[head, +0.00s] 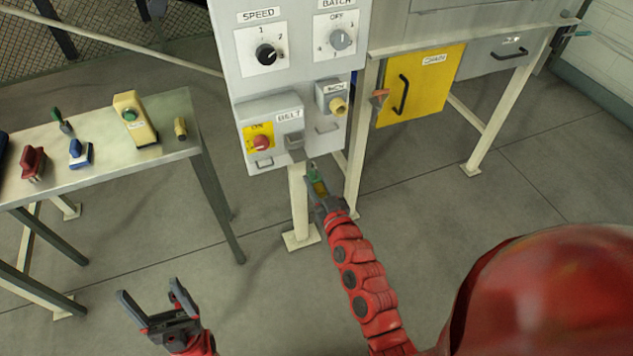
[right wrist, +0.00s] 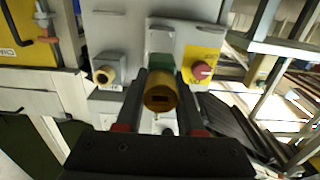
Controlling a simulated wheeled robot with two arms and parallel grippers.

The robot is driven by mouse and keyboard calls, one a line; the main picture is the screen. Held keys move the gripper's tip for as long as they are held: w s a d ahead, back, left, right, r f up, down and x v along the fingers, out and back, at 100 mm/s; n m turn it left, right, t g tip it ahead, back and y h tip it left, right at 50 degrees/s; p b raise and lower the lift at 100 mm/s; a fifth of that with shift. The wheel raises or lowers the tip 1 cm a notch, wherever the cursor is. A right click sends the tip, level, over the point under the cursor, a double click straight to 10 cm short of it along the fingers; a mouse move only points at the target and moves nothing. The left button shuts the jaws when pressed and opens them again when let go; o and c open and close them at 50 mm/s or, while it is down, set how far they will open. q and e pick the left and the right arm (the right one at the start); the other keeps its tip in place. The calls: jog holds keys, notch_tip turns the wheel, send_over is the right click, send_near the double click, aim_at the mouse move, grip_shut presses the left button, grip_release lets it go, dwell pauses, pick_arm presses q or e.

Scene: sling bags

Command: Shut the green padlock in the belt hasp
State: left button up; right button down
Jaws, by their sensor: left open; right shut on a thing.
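The green padlock (head: 316,178) has a green body and a brass-coloured end. My right gripper (head: 322,198) is shut on it, just below and right of the grey belt hasp (head: 295,142) on the panel. In the right wrist view the padlock (right wrist: 161,92) sits between the two dark fingers with its brass end towards the camera. It hides what lies behind it, so I cannot tell whether its shackle touches the hasp. My left gripper (head: 157,305) is open and empty, low over the floor and away from the panel.
The belt box carries a red knob (head: 262,143) on a yellow plate. A brass-coloured inch knob (head: 338,106) is to its right.

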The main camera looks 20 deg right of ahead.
aim_at(300, 158)
jog(key=shift+w+f, duration=0.1)
jog(key=shift+w, duration=0.65)
jog(key=shift+w+f+b, duration=0.2)
jog(key=shift+w+b, duration=0.35)
jog(key=shift+w, duration=1.4)
jog(key=shift+b, duration=0.5)
jog(key=shift+w, duration=0.2)
jog(key=shift+w+a+b, duration=0.2)
jog(key=shift+w+b, duration=1.1)
jog(key=shift+w, duration=2.25)
jog(key=shift+f+b, duration=0.1)
jog(key=shift+b, duration=0.2)
